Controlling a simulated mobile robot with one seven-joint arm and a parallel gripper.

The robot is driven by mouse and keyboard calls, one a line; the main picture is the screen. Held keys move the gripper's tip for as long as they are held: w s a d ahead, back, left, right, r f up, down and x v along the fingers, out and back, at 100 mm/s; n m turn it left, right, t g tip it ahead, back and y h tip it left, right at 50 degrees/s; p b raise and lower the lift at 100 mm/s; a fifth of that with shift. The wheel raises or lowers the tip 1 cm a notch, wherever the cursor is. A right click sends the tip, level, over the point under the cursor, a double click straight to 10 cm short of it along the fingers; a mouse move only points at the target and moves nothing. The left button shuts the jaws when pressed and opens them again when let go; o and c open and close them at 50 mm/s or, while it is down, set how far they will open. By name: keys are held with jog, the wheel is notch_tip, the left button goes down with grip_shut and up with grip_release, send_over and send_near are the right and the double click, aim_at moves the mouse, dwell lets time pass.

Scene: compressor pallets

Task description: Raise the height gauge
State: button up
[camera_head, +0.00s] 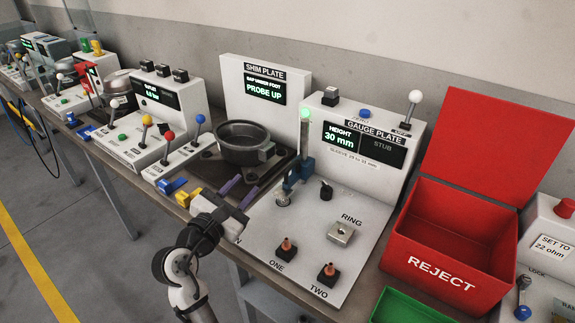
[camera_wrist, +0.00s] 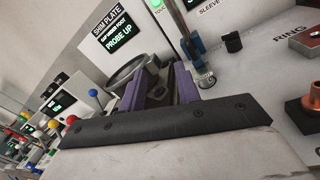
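The height gauge (camera_head: 304,150) is a grey post with a blue carriage on the white gauge plate, with a green light at its top. Its blue carriage (camera_wrist: 194,46) shows in the wrist view, above a small silver cylinder (camera_wrist: 207,80); I cannot tell whether they touch. The gauge plate display (camera_head: 341,137) reads HEIGHT 30 mm beside a STUB panel. A white-knobbed lever (camera_head: 414,100) and a blue button (camera_head: 364,113) are on the panel top. My gripper (camera_head: 240,190) has purple fingers (camera_wrist: 160,88), apart and empty, left of the gauge.
A dark round pot (camera_head: 242,142) stands behind my gripper by the SHIM PLATE panel (camera_head: 264,87), which reads PROBE UP. A RING block (camera_head: 341,234) and orange-tipped pegs ONE (camera_head: 286,249) and TWO (camera_head: 328,275) are nearer. A red REJECT bin (camera_head: 440,262) stands right.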

aim_at(291, 165)
jog(key=d, duration=0.1)
jog(key=d+f+g+h, duration=0.1)
jog(key=d, duration=0.1)
jog(key=shift+s+f+h, duration=0.3)
jog(key=shift+s+f, duration=0.05)
jog(key=shift+w+d+n+g, duration=0.15)
jog(key=shift+d+n+g, duration=0.1)
jog(key=shift+n+g, duration=0.05)
jog(key=p+x, duration=0.2)
jog(key=x, duration=1.1)
jog(key=shift+w, duration=0.1)
jog(key=shift+c, duration=0.4)
grip_shut()
